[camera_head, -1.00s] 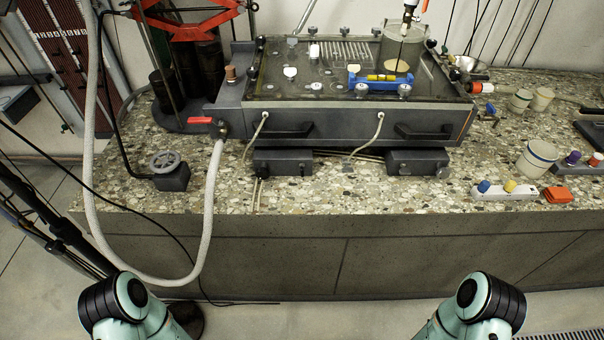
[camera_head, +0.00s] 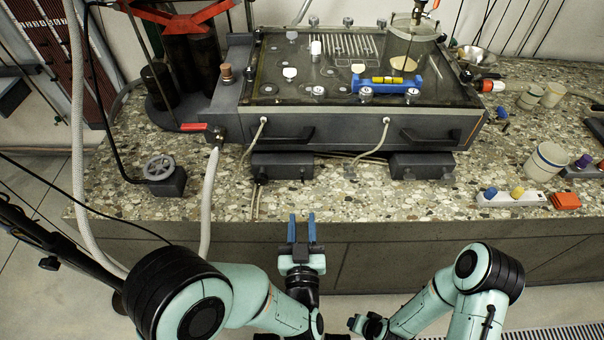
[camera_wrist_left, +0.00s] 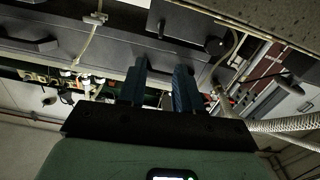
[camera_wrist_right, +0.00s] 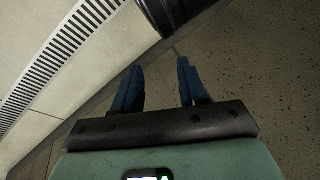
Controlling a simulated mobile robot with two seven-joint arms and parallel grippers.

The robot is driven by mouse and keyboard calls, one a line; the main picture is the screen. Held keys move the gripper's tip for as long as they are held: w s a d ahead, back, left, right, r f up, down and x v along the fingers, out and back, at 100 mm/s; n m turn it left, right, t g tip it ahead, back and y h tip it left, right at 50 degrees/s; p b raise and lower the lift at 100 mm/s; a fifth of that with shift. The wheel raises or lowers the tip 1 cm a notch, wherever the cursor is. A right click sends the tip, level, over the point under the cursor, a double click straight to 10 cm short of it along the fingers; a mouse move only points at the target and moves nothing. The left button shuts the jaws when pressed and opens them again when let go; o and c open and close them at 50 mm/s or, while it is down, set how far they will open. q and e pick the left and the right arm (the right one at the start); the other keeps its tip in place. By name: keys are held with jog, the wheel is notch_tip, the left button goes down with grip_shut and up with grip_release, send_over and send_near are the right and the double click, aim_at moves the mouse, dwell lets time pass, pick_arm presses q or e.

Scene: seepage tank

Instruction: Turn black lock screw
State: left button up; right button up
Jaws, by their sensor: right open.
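The dark tank (camera_head: 345,128) rests on two dark blocks, the left block (camera_head: 290,166) and the right block (camera_head: 420,166). Small dark knobs show on the block fronts, such as one on the left block (camera_head: 263,179); I cannot tell which is the black lock screw. In the left wrist view a black round knob (camera_wrist_left: 214,45) sits on a dark block, beyond the fingers. My left gripper (camera_head: 301,222) is open and empty, in front of the counter edge and below the left block. My right gripper (camera_wrist_right: 158,75) is open and empty, low over the floor.
A pale hose (camera_head: 209,195) hangs from the red-handled valve (camera_head: 193,127). A handwheel valve (camera_head: 163,170) stands left on the stone counter (camera_head: 350,207). A white strip with colored knobs (camera_head: 508,199) and an orange item (camera_head: 565,200) lie right.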

pick_arm(q)
send_near(302, 177)
jog(key=shift+w+b, duration=0.4)
jog(key=shift+w, duration=0.85)
jog(key=w+b, duration=0.1)
jog(key=w, duration=0.4)
jog(key=shift+w+f, duration=0.1)
jog(key=shift+w, duration=0.75)
pick_arm(e)
jog(key=s+f, duration=0.2)
jog(key=f, duration=0.1)
jog(key=shift+d+f+g, duration=0.1)
jog(key=shift+d+g, duration=0.3)
pick_arm(q)
grip_shut()
